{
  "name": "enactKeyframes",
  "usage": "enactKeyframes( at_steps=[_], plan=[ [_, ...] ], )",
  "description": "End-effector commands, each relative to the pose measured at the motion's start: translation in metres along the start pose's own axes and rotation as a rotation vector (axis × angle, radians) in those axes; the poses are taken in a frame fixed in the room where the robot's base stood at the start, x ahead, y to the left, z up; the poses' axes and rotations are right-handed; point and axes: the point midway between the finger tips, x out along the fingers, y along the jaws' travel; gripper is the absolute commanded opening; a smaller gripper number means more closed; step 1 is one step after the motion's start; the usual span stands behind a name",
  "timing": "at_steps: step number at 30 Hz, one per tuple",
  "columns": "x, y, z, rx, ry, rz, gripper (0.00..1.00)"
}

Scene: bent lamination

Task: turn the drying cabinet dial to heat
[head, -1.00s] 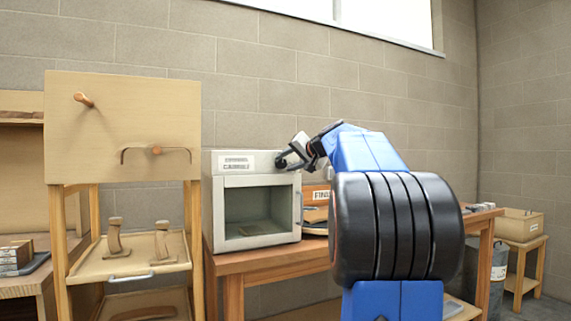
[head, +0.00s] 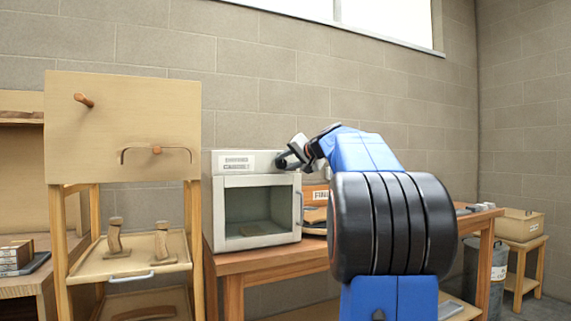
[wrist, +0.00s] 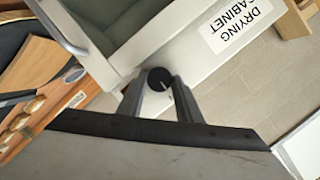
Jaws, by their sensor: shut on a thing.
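The drying cabinet (head: 220,187) is a light grey box with a glass-fronted door, standing on a wooden bench. Its label plate (head: 237,162) is at the upper left of the front, and it reads "DRYING CABINET" in the wrist view (wrist: 238,21). The dial (wrist: 158,79) is a round black knob with a light pointer mark, on the panel above the door. My gripper (wrist: 159,88) has its two grey fingers on either side of the dial, shut on it.
The cabinet door handle (head: 299,207) is at the door's right edge, below my gripper. A wooden stand (head: 122,130) with pegs and a tray is close on the left. Wooden pieces lie on the bench (head: 270,262) right of the cabinet.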

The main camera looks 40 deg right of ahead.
Motion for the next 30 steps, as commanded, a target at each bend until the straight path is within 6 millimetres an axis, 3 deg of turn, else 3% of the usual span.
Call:
enactKeyframes(
  at_steps=[8, 30],
  plan=[
    [0.0003, 0.0036, 0.0000, 0.164, -0.014, -0.052, 0.09],
    [0.0012, 0.0096, 0.0019, 0.827, -0.064, -0.272, 0.09]
  ],
)
